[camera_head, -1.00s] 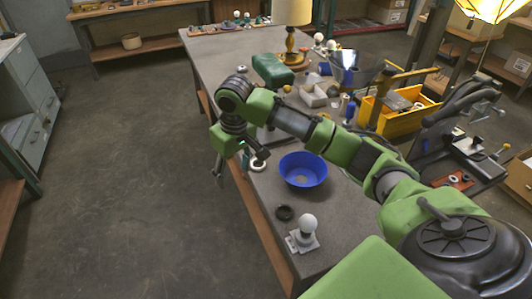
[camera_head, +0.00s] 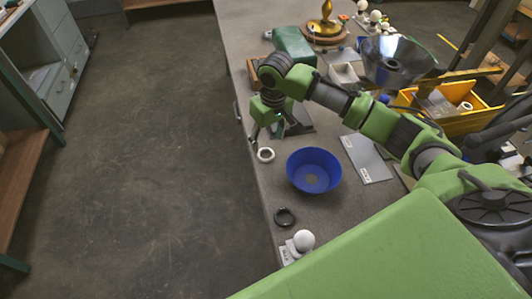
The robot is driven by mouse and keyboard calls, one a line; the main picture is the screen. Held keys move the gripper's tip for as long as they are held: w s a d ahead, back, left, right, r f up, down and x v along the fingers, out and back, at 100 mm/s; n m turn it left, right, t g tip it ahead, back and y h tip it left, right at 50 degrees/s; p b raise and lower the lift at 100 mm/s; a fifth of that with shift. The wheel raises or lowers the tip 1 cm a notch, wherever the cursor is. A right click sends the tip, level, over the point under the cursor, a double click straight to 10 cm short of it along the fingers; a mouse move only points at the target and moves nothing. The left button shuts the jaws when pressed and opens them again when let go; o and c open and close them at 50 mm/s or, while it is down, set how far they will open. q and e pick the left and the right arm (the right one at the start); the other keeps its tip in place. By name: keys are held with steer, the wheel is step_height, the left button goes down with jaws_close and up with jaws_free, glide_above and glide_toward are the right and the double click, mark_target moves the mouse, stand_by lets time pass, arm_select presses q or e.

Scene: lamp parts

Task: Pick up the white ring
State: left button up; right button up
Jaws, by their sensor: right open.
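The white ring (camera_head: 265,155) lies flat on the grey table, close to its left edge. My right gripper (camera_head: 267,134) hangs just behind and above the ring in this view, with its fingers pointing down. It is open and looks empty; its fingers are partly dark against the table and a dark object behind. The ring is fully visible and looks apart from the fingers. My left gripper is not in view.
A blue bowl (camera_head: 314,170) stands right of the ring. A black ring (camera_head: 285,217) and a white bulb (camera_head: 303,240) on a labelled holder lie nearer. A green case (camera_head: 294,45), metallic funnel-shaped shade (camera_head: 392,61) and yellow bin (camera_head: 463,118) stand farther back.

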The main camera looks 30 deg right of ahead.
mark_target(266, 157)
steer(key=shift+w+d+f, duration=0.1)
steer(key=shift+d+f, duration=0.1)
steer(key=shift+f, duration=0.45)
steer(key=shift+w+d+f, duration=0.1)
steer(key=shift+f, duration=0.15)
steer(key=f, duration=0.1)
steer(key=f+p, duration=0.1)
steer(key=f, duration=0.2)
steer(key=shift+w+a, duration=0.1)
steer(key=shift+a, duration=0.15)
steer(key=shift+w+f+p, duration=0.15)
steer(key=shift+f+p, duration=0.15)
steer(key=shift+f, duration=0.25)
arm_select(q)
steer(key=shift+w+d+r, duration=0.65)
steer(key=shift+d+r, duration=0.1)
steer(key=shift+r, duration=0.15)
arm_select(e)
steer(key=c, duration=0.9)
